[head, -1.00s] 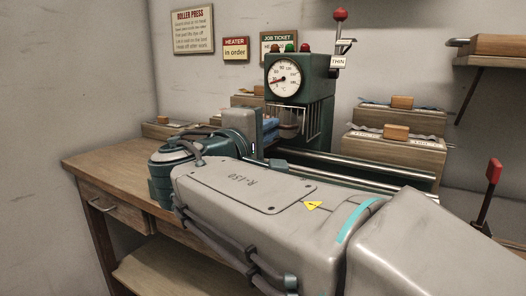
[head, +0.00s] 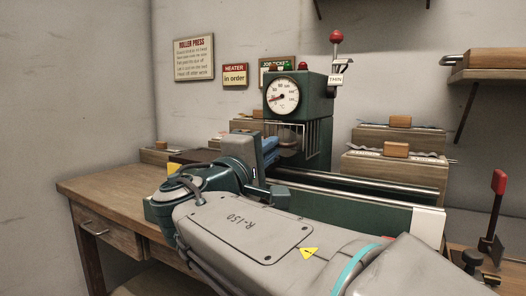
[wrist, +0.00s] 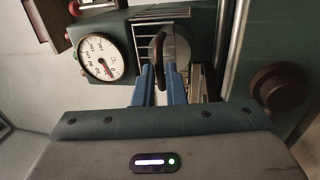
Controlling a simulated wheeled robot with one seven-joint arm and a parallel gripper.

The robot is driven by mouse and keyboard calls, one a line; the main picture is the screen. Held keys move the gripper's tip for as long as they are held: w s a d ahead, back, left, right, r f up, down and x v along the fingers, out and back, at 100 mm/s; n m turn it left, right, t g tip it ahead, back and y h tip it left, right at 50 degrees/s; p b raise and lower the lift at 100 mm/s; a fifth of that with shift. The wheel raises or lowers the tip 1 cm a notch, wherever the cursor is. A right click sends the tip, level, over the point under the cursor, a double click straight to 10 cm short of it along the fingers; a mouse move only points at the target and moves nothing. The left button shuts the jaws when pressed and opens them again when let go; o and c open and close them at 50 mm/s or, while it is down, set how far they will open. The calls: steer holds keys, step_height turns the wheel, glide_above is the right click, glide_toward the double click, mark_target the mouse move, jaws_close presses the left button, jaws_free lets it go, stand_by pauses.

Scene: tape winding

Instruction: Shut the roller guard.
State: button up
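The green press (head: 318,92) stands on the bench, with a round dial (head: 283,96) on its front. A barred metal part, apparently the roller guard (head: 319,132), shows below the dial; it also shows as slats in the wrist view (wrist: 160,14). My gripper (head: 270,143) is in front of the press, its blue fingers pointing at it. In the wrist view a dark curved handle (wrist: 159,42) runs down between the fingertips of my gripper (wrist: 159,74). Whether the fingers press on it is unclear. My wrist hides part of the guard's lower area.
A red-knobbed lever (head: 337,37) tops the press. A green bed with metal rails (head: 350,185) runs right from it. A red-handled lever (head: 498,182) is at the right. The bench's left end (head: 110,186) is clear.

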stand_by(0.3)
steer(key=p+v, duration=0.3)
steer(key=v, duration=1)
steer(key=shift+s+a, duration=0.2)
steer(key=shift+s, duration=0.15)
